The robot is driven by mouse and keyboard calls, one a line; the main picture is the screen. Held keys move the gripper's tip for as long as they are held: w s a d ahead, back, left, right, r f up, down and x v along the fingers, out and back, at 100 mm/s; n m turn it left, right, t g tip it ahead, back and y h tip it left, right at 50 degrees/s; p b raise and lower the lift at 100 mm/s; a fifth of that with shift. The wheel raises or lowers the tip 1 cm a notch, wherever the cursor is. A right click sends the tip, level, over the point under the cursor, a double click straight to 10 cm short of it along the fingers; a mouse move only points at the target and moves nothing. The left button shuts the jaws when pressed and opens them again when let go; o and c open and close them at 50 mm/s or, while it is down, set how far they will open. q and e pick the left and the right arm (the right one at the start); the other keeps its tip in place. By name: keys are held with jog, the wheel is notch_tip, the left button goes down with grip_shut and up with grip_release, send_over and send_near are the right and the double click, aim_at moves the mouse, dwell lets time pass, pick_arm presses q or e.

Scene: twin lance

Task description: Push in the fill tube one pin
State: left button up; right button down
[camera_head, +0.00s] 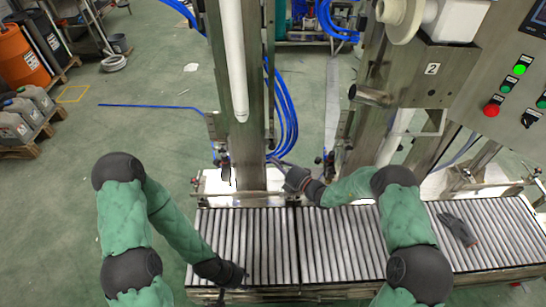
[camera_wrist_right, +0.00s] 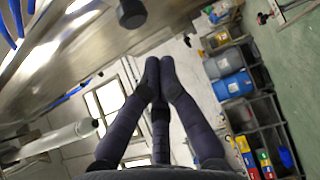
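A white fill tube (camera_head: 236,65) hangs upright beside a steel column (camera_head: 262,130) at upper centre in the head view. My right gripper (camera_head: 275,164) reaches to the foot of that column. In the right wrist view its dark fingers (camera_wrist_right: 155,68) are together at the tips, with nothing visible between them. A dark knob-like end (camera_wrist_right: 131,12), possibly the pin, shows just beyond the fingertips, apart from them. A white tube (camera_wrist_right: 60,136) shows at the left there. My left gripper (camera_head: 238,277) is low over the roller conveyor; its fingers are too small to read.
The roller conveyor (camera_head: 340,245) runs along the front, with a dark grey object (camera_head: 458,230) lying at its right. A second steel column (camera_head: 368,150) and a control panel (camera_head: 507,75) stand at right. Blue hoses (camera_head: 290,125) hang behind the first column.

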pick_arm(q)
notch_tip(320, 180, up, 3)
jog(key=shift+r+p, duration=0.1)
jog(key=shift+p, duration=1.15)
pick_arm(e)
jog(key=v, duration=1)
jog(key=s+a+f+n+g, duration=0.3)
jog(key=s+f+n+g, duration=0.25)
jog(key=s+n, duration=0.2)
jog(key=s+a+f+n+g, duration=0.4)
jog(key=s+n+g, duration=0.2)
jog(key=s, duration=0.3)
jog(key=s+d+f+n+h, duration=0.1)
jog(key=s+d+n+h, duration=0.1)
jog(key=n, duration=0.7)
jog(key=s+d+f+n+h, duration=0.2)
jog(key=s+n+h, duration=0.2)
jog(key=s+n, duration=0.3)
jog(key=s+d+f+n+h, duration=0.2)
jog(key=s+n, duration=0.3)
jog(key=n, duration=0.8)
jog(key=shift+s+d+f+g+h, duration=0.15)
jog(key=shift+d+f+g+h, duration=0.1)
jog(key=shift+d+g+h, duration=0.25)
